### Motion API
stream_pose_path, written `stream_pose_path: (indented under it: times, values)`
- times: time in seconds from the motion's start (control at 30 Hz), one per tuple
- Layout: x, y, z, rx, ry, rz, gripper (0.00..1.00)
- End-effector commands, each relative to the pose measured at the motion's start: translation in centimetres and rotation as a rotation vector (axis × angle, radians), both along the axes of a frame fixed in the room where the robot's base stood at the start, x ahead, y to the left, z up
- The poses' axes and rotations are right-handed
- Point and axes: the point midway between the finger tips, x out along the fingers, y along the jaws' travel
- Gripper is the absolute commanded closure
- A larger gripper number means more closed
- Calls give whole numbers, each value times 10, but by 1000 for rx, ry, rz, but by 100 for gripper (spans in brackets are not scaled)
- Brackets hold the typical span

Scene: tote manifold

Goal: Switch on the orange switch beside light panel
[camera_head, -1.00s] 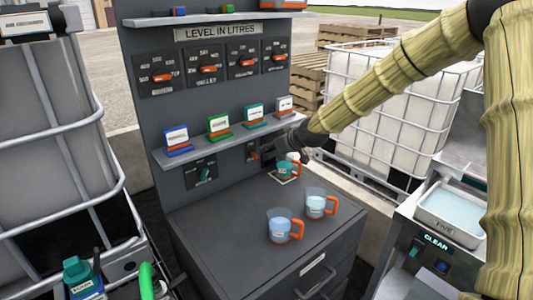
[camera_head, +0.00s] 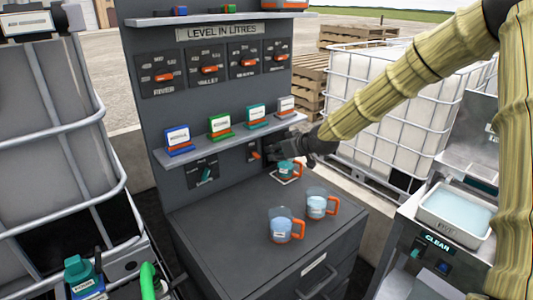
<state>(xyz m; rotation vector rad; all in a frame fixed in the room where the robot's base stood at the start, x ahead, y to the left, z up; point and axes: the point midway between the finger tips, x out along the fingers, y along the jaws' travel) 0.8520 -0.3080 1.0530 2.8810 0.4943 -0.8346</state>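A small orange switch (camera_head: 255,155) sits on a dark plate on the grey cabinet's upright back panel, below the right part of the shelf. The dark area just right of it is partly covered by my gripper, so I cannot make out a light panel there. My gripper (camera_head: 279,151) is dark and small in the view, just right of the switch and under the shelf's right end. Its fingers point left toward the panel. I cannot tell whether they are open or shut, or whether they touch anything.
A teal-filled cup (camera_head: 286,170) stands close below my gripper. Two clear jugs with orange handles (camera_head: 280,227) (camera_head: 317,205) stand on the cabinet top. The shelf (camera_head: 230,139) with several label cards is just above. Another plate with a teal switch (camera_head: 205,174) is further left.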

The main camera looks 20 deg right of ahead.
Motion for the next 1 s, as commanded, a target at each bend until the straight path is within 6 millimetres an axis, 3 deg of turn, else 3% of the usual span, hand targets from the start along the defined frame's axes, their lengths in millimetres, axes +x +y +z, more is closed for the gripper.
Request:
stream_pose_path:
  times: [0.2, 0.47, 1.0]
  values:
    - [1, 3, -21, 44, -117, 5, 61]
    - [4, 4, -24, 66, -162, 7, 61]
    - [56, 23, -47, 65, -160, 7, 61]
